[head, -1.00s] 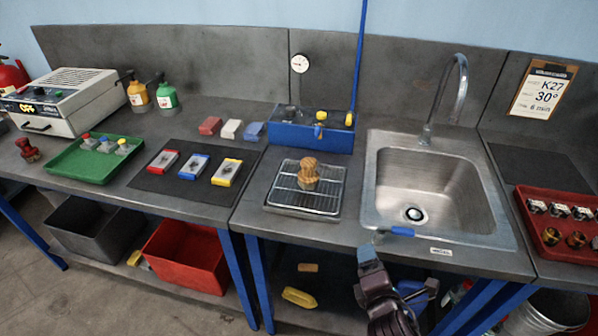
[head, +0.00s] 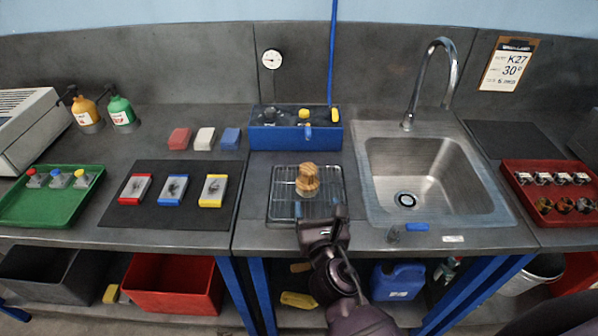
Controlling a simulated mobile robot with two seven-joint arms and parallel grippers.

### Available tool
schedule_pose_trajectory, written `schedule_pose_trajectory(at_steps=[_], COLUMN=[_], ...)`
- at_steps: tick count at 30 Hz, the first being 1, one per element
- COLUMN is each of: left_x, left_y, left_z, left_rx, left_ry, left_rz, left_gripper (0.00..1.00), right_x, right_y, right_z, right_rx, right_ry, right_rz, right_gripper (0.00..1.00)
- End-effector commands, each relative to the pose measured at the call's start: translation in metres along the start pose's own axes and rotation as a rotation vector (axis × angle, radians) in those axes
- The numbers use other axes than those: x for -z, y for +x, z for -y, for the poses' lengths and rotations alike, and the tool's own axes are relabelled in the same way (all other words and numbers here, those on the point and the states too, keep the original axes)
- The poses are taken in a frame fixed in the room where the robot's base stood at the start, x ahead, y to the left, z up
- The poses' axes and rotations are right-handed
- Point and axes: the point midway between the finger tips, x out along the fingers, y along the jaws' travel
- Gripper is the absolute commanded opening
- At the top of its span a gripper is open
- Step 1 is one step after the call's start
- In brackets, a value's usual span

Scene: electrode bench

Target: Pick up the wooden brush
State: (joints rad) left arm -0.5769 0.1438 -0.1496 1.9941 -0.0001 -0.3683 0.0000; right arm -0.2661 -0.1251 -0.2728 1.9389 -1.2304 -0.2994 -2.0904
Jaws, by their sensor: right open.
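The wooden brush (head: 307,177) has a rounded light-brown wooden top and a paler lower part. It stands upright on the wire rack (head: 279,205) left of the sink. My right gripper (head: 321,212) is open and empty at the rack's front edge, just in front of the brush and slightly to its right. It appears apart from the brush. My left gripper is not in view.
The sink (head: 425,180) with its tall faucet lies right of the rack. A blue box (head: 270,136) with knobs stands behind the rack. A dark mat (head: 155,217) with several coloured blocks lies to the left.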

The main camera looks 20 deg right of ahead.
Motion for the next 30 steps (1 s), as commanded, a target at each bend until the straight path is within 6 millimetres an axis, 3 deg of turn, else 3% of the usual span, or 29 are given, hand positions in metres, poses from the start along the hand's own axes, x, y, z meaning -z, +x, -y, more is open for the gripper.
schedule_pose_trajectory(at_steps=[11, 22, 30], left_x=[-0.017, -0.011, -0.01], left_y=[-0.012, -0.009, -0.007], left_z=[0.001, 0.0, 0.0], left_rx=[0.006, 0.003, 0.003], left_ry=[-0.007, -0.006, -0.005], left_rz=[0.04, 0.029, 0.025], left_gripper=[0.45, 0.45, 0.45], right_x=[-0.002, 0.0, 0.004], right_y=[0.039, 0.064, 0.098], right_z=[-0.002, -0.002, -0.002], right_rx=[0.0, 0.0, 0.0], right_ry=[-0.018, -0.016, -0.017], right_rz=[0.005, 0.004, 0.004], right_gripper=[0.74, 0.74, 0.74])
